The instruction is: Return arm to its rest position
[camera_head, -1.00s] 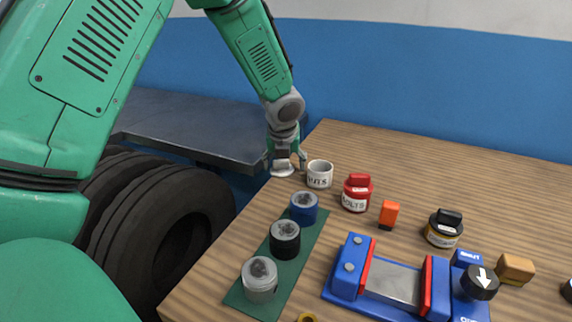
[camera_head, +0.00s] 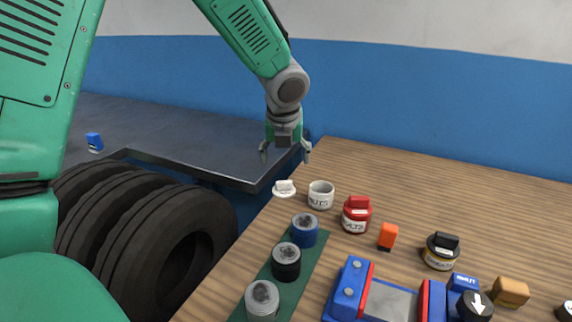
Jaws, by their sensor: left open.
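My left arm comes in from the upper left. Its gripper (camera_head: 285,152) is open and empty, pointing down above the far left corner of the wooden table (camera_head: 400,180). A white lid (camera_head: 284,188) lies on the table below the gripper, clear of its fingers. A white cup labelled NUTS (camera_head: 320,195) stands open just to the right of the lid. My right gripper does not show.
A red BOLTS jar (camera_head: 356,215), an orange block (camera_head: 388,236) and a dark-lidded jar (camera_head: 441,251) stand to the right. Three cylinders, one blue (camera_head: 305,230), stand on a green mat. A blue vise (camera_head: 349,290) is in front. Black tires (camera_head: 165,240) stand left.

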